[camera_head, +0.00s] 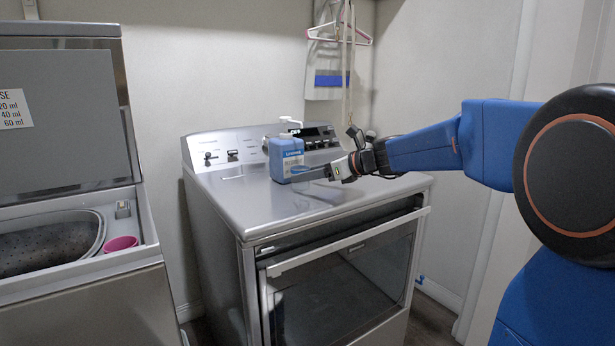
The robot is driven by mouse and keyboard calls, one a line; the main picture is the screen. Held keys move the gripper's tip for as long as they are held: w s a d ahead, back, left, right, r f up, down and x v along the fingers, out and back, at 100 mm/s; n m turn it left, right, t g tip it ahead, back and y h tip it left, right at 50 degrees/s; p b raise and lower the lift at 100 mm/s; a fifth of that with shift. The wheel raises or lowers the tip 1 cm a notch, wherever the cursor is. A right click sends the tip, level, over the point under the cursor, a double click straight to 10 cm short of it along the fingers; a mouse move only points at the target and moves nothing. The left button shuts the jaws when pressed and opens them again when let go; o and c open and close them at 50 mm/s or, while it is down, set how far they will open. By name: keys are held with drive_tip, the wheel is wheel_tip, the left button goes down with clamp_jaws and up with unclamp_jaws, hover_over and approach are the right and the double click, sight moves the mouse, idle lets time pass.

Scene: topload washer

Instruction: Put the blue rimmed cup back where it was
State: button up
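A small see-through cup with a bluish tint (301,188) is on or just above the front part of the dryer top (262,203). It is faint, and I cannot tell whether its base touches the surface. My gripper (301,175) reaches in from the right, with its fingers at the cup's upper part. At this size I cannot tell whether the fingers are closed on the cup or only beside it. A blue bottle with a white pump top (284,158) stands upright just behind and left of the cup.
The open topload washer (95,270) is at left, with a pink cup (121,244) and a small grey box (123,209) on its rim. The dryer's control panel (232,155) rises behind the bottle. Hangers (340,38) hang at the back wall. The dryer top's left side is clear.

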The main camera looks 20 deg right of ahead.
drive_tip(key=v, duration=1.1)
